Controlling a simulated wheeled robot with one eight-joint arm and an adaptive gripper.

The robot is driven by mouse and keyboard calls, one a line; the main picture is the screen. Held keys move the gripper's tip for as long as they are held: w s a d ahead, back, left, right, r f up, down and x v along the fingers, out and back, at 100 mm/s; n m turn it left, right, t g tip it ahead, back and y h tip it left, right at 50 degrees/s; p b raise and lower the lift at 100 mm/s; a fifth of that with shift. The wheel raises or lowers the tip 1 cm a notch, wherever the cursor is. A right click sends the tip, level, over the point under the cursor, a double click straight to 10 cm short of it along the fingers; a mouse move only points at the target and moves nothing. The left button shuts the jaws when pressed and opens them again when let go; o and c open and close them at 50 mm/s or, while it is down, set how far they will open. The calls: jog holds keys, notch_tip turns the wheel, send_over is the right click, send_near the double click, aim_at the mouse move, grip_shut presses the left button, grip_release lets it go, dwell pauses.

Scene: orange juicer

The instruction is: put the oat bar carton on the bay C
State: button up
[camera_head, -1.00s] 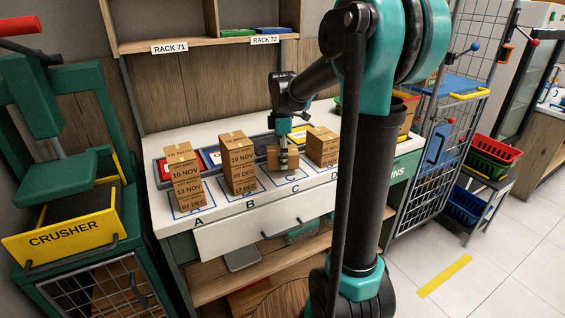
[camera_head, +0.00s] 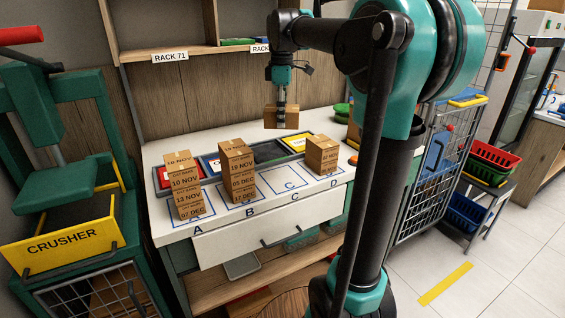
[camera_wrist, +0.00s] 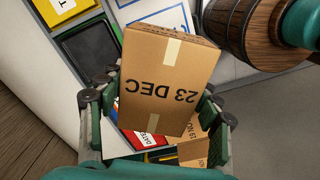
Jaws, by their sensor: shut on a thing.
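My gripper (camera_head: 281,92) is shut on a brown carton (camera_head: 281,117) and holds it in the air above the back of the worktable. In the wrist view this carton (camera_wrist: 165,80) reads "23 DEC", upside down, between the fingers of my gripper (camera_wrist: 157,112). I see no product name on it, so I cannot tell if it is the oat bar carton. Bay C (camera_head: 291,185) is a bare blue-outlined square on the white tabletop, below and in front of the held carton. Its letter shows at the front.
Tall carton stacks stand on bay A (camera_head: 186,188) and bay B (camera_head: 239,172). A shorter carton stack (camera_head: 322,155) stands at the right, beyond bay C. A grey tray (camera_head: 265,151) with coloured sections lies behind the bays. A rack shelf (camera_head: 180,52) is above the table.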

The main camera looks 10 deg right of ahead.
aim_at(283, 179)
jog(key=m, duration=0.6)
jog(key=shift+s+m, duration=0.15)
jog(key=shift+m, duration=0.25)
jog(key=m, duration=0.4)
jog(key=shift+r, duration=0.1)
jog(key=shift+s+m, duration=0.1)
jog(key=shift+m, duration=0.3)
notch_tip(283, 179, down, 20)
jog(key=shift+f, duration=0.1)
jog(key=o, duration=1.4)
jog(key=shift+o, duration=0.2)
